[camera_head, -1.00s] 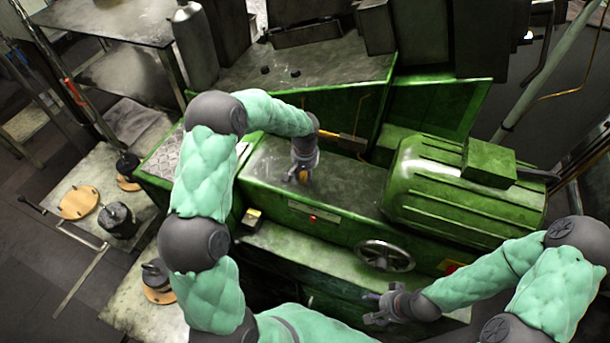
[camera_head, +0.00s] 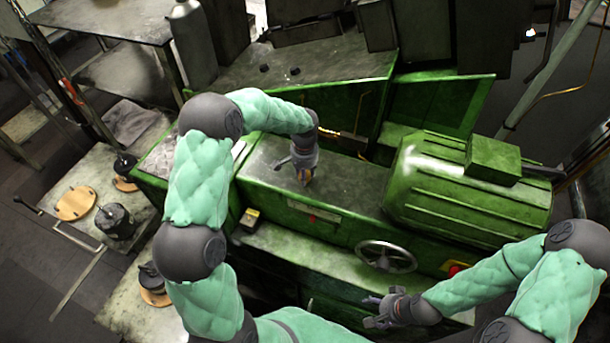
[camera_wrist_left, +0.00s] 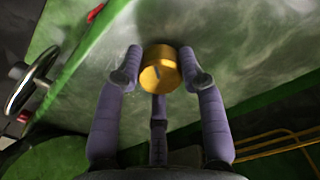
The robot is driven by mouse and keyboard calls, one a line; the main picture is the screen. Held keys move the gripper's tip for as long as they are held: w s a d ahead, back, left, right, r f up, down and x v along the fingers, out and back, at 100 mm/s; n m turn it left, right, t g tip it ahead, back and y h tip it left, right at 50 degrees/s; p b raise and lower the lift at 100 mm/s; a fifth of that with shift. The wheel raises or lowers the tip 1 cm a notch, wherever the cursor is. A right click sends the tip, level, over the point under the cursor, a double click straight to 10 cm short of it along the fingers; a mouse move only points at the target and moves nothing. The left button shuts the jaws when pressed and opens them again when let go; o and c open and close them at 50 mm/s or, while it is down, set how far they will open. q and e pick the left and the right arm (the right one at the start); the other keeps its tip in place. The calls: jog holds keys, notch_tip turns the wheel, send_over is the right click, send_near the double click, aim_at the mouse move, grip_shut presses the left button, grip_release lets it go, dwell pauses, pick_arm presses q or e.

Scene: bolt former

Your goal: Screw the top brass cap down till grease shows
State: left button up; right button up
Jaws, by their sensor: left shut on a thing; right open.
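The top brass cap (camera_wrist_left: 161,70) is a short gold cylinder on the green machine's flat top. In the left wrist view it sits between the fingers of my left gripper (camera_wrist_left: 160,78), with a mark on its end face. My left gripper also shows in the head view (camera_head: 306,177), pointing down at the machine top and shut on the cap, which is mostly hidden there. No grease can be made out. My right gripper (camera_head: 375,311) is open and empty, low in front of the machine, below the handwheel.
A grey handwheel (camera_head: 386,256) and a red button (camera_head: 455,270) are on the machine's front. A ribbed green motor (camera_head: 467,190) stands to the right of the cap. A small yellow-topped box (camera_head: 250,217) is at the front left. Brass pipes run behind.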

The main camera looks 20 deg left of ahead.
pick_arm(q)
jog(key=m, duration=0.3)
jog(key=m+b, duration=0.1)
jog(key=m, duration=0.1)
jog(key=shift+s+f+m, duration=0.3)
jog(key=shift+s+f, duration=0.1)
jog(key=m, duration=0.5)
jog(key=shift+a+m, duration=0.1)
jog(key=shift+m, duration=0.2)
jog(key=o, duration=1.1)
jog(key=shift+a+r, duration=0.1)
jog(key=shift+o, duration=0.2)
jog(key=shift+w+a+r, duration=0.1)
jog(key=shift+w+a, duration=0.05)
jog(key=shift+a, duration=0.05)
jog(key=shift+w+d+r, duration=0.15)
jog(key=shift+d+r, duration=0.05)
jog(key=shift+r, duration=0.2)
notch_tip(320, 180, up, 11)
jog(key=shift+a+r, duration=0.15)
